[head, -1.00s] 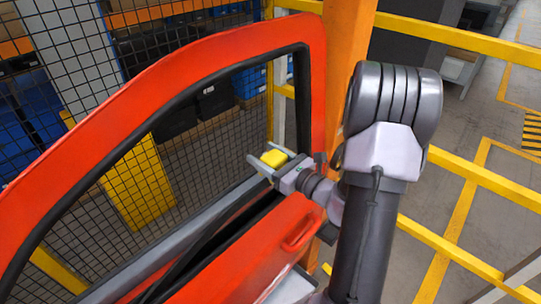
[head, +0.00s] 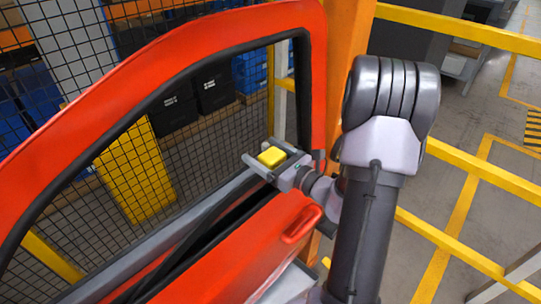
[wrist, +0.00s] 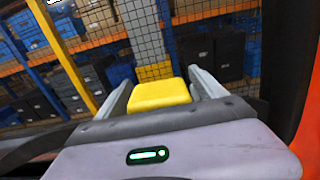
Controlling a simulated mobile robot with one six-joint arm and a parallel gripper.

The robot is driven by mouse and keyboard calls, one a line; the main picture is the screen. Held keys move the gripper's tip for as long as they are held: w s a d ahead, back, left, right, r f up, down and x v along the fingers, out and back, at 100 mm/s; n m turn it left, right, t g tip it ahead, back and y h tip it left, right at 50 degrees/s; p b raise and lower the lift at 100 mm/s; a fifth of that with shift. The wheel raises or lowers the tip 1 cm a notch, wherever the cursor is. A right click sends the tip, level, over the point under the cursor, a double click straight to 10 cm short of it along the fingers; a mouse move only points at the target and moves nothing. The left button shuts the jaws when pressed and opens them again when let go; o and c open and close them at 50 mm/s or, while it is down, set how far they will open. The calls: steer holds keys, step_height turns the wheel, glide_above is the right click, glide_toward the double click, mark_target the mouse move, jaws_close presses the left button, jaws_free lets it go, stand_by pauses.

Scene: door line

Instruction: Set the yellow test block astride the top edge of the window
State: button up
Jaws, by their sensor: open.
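The yellow test block (head: 272,156) is between the two fingers of my gripper (head: 264,152), near the right end of the door's window opening. In the wrist view the block (wrist: 160,94) lies between the spread fingers (wrist: 158,88), with a gap at its right side. The gripper is open. The red door (head: 170,72) frames the window opening. A grey strip (head: 190,212) runs along the bottom of the opening and leads up to the block. The block's underside is hidden, so I cannot tell whether it straddles an edge.
An orange post (head: 347,50) stands close behind the door's right end. Yellow rails (head: 470,178) cross at the right. A black mesh fence (head: 75,215) and shelves with blue and black bins (head: 213,90) are beyond the door. The red door handle (head: 301,225) is below my gripper.

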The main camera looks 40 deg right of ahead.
steer(key=shift+s+d+r, duration=0.1)
steer(key=shift+s+r, duration=0.2)
steer(key=s+d, duration=0.1)
steer(key=s, duration=1)
steer(key=shift+s+d, duration=0.15)
steer(key=shift+d, duration=0.05)
steer(key=shift+f, duration=0.1)
